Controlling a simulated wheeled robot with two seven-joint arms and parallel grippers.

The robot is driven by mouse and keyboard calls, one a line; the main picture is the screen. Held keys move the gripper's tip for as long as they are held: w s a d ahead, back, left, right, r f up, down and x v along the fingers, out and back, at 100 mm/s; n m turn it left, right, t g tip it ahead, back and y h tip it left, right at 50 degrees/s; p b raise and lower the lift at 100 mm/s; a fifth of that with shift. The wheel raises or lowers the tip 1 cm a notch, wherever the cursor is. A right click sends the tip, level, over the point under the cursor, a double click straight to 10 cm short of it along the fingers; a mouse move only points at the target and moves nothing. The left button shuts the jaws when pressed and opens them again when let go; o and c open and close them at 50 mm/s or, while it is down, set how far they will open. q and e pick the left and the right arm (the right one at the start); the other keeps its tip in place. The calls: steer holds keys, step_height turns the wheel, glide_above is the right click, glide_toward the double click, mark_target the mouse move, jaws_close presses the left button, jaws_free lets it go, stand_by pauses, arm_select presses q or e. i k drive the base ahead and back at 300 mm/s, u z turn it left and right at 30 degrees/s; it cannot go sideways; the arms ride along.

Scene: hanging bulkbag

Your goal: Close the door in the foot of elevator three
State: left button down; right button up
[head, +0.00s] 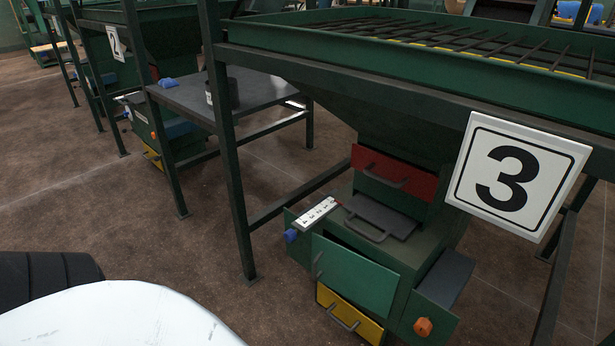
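The sign with the number 3 (518,178) hangs on the frame of elevator three at the right. Below it is the elevator's green foot (425,245). On its front is a green door (355,275) with a handle at its left edge. A dark gap shows along the door's top, so it seems to stand ajar; how far is hard to tell. Above it are a grey panel (385,215) with a handle and a red panel (395,173) with a handle. Below it is a yellow drawer-like panel (345,315) with a handle. Neither of my grippers shows.
Green frame posts (228,150) stand left of the foot. An orange knob (423,327) and a blue knob (291,236) stick out from its sides. A grey table (190,97) bears a dark can. The brown floor (130,215) to the left is clear.

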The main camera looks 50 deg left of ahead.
mark_target(368, 283)
steer(key=z, duration=0.4)
steer(key=k, duration=0.5)
steer(key=u, duration=0.25)
steer(key=i, duration=1.15)
steer(key=u, duration=1.55)
steer(key=i, duration=0.15)
steer(key=u, duration=0.05)
